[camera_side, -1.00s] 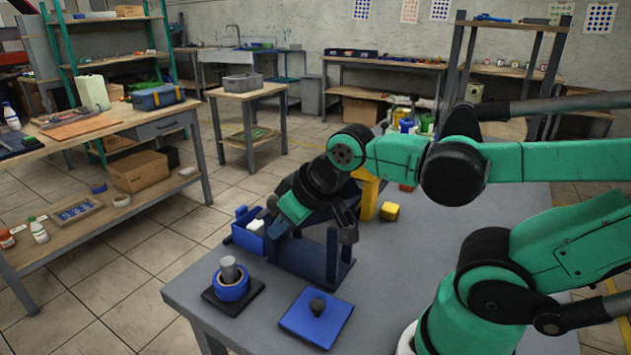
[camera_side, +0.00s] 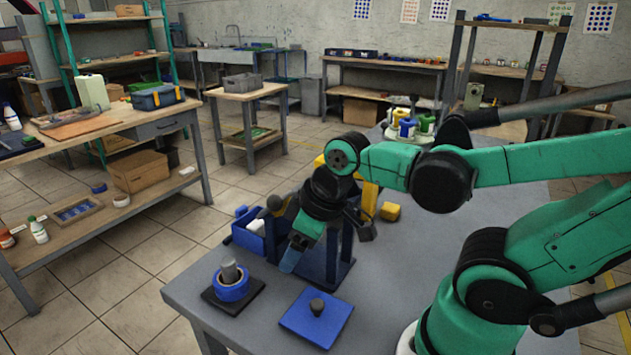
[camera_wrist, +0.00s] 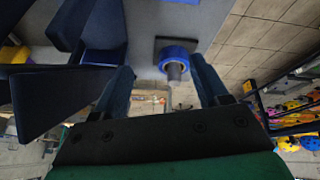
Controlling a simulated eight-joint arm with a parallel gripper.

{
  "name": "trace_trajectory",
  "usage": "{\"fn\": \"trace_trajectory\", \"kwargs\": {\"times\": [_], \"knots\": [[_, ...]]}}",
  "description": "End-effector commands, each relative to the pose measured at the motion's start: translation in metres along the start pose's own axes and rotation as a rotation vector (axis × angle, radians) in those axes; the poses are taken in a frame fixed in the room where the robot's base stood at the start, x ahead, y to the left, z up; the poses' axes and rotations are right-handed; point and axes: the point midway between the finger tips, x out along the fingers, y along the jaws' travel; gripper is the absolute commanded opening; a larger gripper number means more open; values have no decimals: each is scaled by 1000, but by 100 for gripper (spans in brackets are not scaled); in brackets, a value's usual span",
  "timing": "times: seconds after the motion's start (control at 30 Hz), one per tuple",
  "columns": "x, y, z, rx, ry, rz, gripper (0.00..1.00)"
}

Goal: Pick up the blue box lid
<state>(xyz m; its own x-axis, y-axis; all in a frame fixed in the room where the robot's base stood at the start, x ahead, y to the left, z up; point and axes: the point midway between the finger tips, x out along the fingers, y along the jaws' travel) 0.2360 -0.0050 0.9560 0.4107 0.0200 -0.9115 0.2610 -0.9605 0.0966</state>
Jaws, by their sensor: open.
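My gripper (camera_side: 288,263) is open and empty. It hangs above and behind the lid, to its upper left in the side view, apart from it. In the wrist view my open fingers (camera_wrist: 165,82) show. A sliver of blue at the top edge there may be the lid, but I cannot tell.
A blue ring (camera_side: 231,287) around a grey cylinder stands on a black plate left of the lid. A dark blue stand (camera_side: 337,262) rises close beside my gripper. The table right of the lid is clear.

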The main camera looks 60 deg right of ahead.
Motion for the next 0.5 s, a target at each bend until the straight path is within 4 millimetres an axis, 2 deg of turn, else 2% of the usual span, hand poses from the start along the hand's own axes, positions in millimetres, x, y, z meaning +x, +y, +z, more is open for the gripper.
{"fn": "trace_trajectory", "kwargs": {"times": [0.1,0.23,0.33,0.5], "knots": [[9,-4,25,-217,-130,-90,67],[12,-10,45,-400,-210,-193,67],[14,-13,51,-464,-231,-232,67],[21,-14,53,-477,-234,-239,67]]}}
